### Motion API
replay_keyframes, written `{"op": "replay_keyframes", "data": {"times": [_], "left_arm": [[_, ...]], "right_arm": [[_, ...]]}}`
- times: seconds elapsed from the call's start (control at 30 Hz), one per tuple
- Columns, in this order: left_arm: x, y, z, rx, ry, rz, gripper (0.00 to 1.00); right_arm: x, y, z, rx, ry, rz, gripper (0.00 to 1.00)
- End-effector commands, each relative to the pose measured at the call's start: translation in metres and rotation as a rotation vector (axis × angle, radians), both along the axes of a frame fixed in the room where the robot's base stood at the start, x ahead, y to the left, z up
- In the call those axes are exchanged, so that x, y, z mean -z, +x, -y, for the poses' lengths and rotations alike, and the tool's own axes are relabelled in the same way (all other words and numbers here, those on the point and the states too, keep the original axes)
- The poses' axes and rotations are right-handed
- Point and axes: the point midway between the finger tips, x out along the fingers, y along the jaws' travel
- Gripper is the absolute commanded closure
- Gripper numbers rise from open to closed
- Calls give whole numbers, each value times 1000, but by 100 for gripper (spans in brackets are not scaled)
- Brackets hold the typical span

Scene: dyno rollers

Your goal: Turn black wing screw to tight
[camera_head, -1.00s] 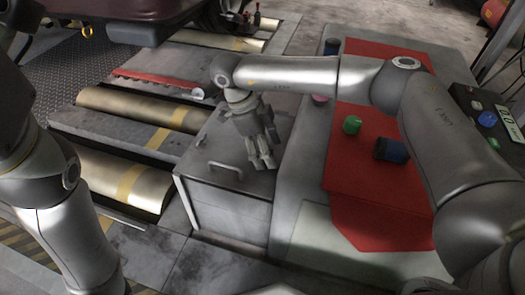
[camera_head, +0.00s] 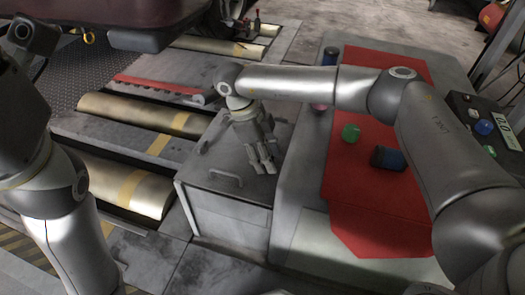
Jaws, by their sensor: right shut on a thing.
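My right gripper (camera_head: 262,160) is over the grey metal box (camera_head: 232,215), near the right side of its lid, with its fingers pointing down and toward the front. The fingers are closed together on something that they hide; I cannot make out what it is. I cannot pick out the black wing screw by itself in the head view. My left arm stands at the left edge, and its gripper does not show.
A handle (camera_head: 225,179) stands up from the lid. A control panel (camera_head: 485,125) is at the far right. Brass-coloured rollers (camera_head: 125,185) lie left of the box.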

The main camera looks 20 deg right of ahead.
Motion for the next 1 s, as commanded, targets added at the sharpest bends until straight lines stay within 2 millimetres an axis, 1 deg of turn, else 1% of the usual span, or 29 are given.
{"op": "replay_keyframes", "data": {"times": [0.03, 0.13, 0.43, 0.47, 0.6, 0.9, 1.0], "left_arm": [[-2, 3, 0, 0, 0, -10, 37], [0, 6, -1, 0, -1, -21, 37], [2, 7, -1, 1, -2, -22, 37], [2, 7, -1, 0, -2, -22, 37], [2, 7, -1, 1, -2, -22, 37], [2, 6, 0, 0, -1, -21, 37], [2, 6, 0, 0, -1, -21, 37]], "right_arm": [[-3, -1, -1, 19, 3, -6, 81], [-1, -1, -1, 43, 2, -6, 81], [0, -1, -2, 49, 2, -5, 81], [0, -1, -2, 49, 2, -5, 54], [0, -1, -1, 49, 1, -5, 36], [0, 0, -1, 49, 0, -3, 36], [-5, 1, -2, 48, 0, -1, 36]]}}
